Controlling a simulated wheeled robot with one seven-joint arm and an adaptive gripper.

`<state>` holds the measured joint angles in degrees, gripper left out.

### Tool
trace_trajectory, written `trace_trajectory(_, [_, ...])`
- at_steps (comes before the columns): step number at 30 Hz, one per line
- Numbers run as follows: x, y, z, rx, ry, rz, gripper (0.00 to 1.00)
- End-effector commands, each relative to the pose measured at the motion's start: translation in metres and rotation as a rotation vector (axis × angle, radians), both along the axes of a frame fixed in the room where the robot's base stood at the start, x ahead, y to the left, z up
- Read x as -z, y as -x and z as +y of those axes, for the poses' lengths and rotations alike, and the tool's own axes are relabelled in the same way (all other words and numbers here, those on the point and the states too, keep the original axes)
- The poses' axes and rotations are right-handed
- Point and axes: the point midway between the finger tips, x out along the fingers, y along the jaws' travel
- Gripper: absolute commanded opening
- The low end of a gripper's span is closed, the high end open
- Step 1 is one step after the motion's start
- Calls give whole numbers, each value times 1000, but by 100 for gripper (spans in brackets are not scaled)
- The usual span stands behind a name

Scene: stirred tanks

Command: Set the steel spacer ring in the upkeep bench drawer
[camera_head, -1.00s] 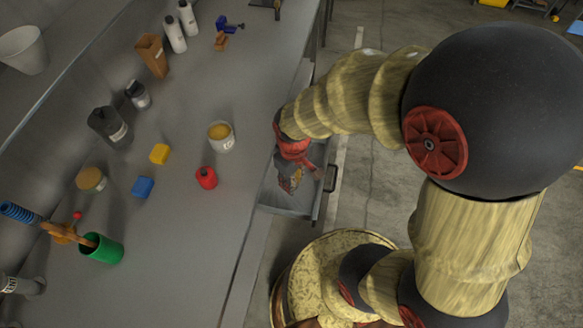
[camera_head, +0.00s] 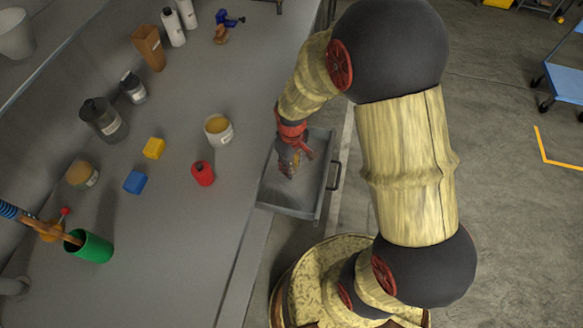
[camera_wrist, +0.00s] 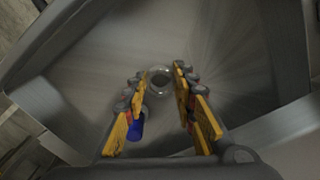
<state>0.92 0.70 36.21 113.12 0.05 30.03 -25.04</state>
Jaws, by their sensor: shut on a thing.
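The steel spacer ring (camera_wrist: 160,82) is a small shiny ring between the fingertips of my gripper (camera_wrist: 160,76) in the wrist view. My gripper is shut on it. In the head view my gripper (camera_head: 289,167) points down into the open upkeep bench drawer (camera_head: 325,178), and the ring cannot be made out there. I cannot tell how far the ring is above that floor.
The bench top (camera_head: 170,235) left of the drawer bears a red container (camera_head: 203,173), a white tub (camera_head: 218,130), a yellow block (camera_head: 154,148), a blue block (camera_head: 135,182) and a green cup (camera_head: 90,247). A blue cart (camera_head: 566,70) stands far right.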

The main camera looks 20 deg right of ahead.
Motion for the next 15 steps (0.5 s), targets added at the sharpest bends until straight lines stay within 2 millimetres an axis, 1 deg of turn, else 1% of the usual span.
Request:
trace_trajectory(1, [3, -1, 0, 0, 1, -1, 6])
trace_trajectory(7, [1, -1, 0, 0, 0, -2, 6])
trace_trajectory(11, [4, 0, 0, 0, 0, -1, 6])
trace_trajectory(12, [5, 0, 0, 0, 0, -1, 28])
trace_trajectory(15, [4, 0, 0, 0, 1, -1, 33])
